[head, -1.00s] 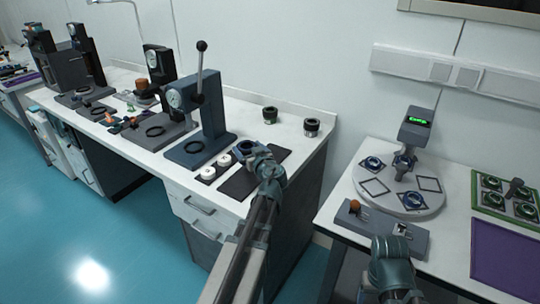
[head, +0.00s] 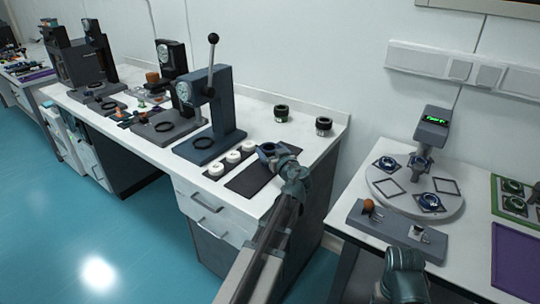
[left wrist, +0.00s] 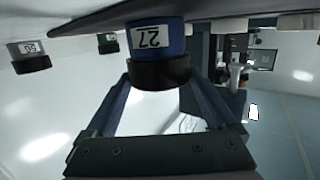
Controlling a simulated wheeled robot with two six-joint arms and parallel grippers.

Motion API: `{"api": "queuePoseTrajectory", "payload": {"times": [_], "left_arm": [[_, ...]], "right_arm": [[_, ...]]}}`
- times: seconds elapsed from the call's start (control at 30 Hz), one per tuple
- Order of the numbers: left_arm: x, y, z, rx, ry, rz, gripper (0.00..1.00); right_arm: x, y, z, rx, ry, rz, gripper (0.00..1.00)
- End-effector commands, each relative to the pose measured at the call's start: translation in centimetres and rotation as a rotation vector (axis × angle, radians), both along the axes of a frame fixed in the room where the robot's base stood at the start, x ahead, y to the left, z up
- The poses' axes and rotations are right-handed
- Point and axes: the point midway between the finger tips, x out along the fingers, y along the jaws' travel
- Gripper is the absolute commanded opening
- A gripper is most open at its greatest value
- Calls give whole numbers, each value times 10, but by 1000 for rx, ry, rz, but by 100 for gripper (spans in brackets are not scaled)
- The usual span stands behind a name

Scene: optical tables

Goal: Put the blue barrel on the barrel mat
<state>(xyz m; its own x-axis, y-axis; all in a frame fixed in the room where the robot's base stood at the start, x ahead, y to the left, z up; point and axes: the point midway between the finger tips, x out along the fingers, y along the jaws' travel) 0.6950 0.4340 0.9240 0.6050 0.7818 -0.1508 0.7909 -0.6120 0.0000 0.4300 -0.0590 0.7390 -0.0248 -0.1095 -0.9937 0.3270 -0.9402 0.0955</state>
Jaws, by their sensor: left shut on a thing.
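The blue barrel (left wrist: 157,40), with a white label and a black ring, is between the fingers of my left gripper (left wrist: 160,85) in the left wrist view. In the head view my left gripper (head: 275,155) is shut on the barrel (head: 266,150) over the far right part of the dark barrel mat (head: 248,183). The barrel looks upright. Whether it touches the mat I cannot tell. The rest of the mat is bare. Part of my right arm shows at the bottom right; its fingers do not show.
Two dark barrels (head: 281,113) (head: 323,126) stand behind the mat. White round pieces (head: 233,157) lie in a row left of it, beside a lever press (head: 215,115). A separate table at right holds a round turntable (head: 450,206).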

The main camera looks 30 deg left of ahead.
Motion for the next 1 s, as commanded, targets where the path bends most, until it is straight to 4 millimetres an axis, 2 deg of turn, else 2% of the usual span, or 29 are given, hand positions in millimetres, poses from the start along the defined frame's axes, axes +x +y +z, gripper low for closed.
{"api": "queuePoseTrajectory", "payload": {"times": [0.3, 0.33, 0.4, 0.73, 1.0], "left_arm": [[0, 0, -3, 1, -1, 0, 0], [0, 0, -3, 0, 0, 0, 91], [0, 0, -1, 0, 0, 0, 100], [-2, -2, 4, 0, 0, -1, 100], [-36, -43, 11, 0, 0, -4, 100]], "right_arm": [[0, 0, -3, 0, 0, 0, 72], [0, 0, -3, 0, 0, 0, 72], [0, 0, -1, 0, 0, 0, 72], [0, 0, 4, 0, 0, 0, 72], [0, 0, 11, 0, 0, 0, 72]]}}
